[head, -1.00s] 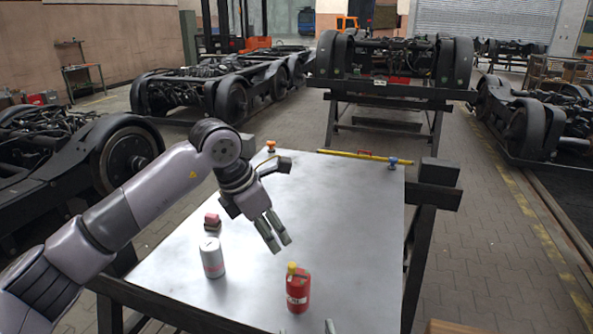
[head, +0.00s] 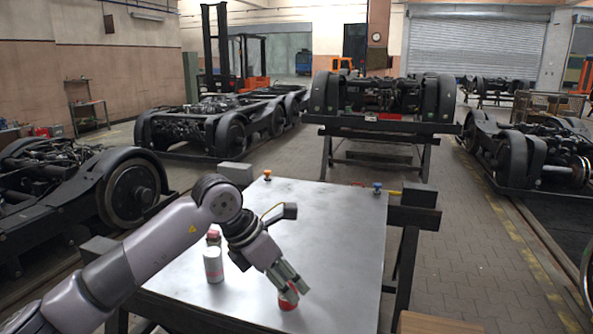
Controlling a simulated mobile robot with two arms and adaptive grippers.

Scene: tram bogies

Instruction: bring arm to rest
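My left arm (head: 150,240) reaches in from the left over a metal-topped table (head: 335,225). Its gripper (head: 294,292) points down and to the right, with its two fingers apart and nothing seen between them. In the picture the fingers overlap the upper part of a red container (head: 287,304); I cannot tell whether they touch it. A white and red can (head: 213,266) stands upright left of the gripper. A small pinkish-red item (head: 213,236) shows behind the can, partly hidden by my arm. My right gripper is out of view.
An orange knob (head: 267,174) and a blue-topped knob (head: 377,188) sit at the table's far edge. Bogies stand at the left (head: 85,195), the back (head: 385,95) and the right (head: 525,150). The table's right half is clear, and a paved aisle (head: 470,250) runs beside it.

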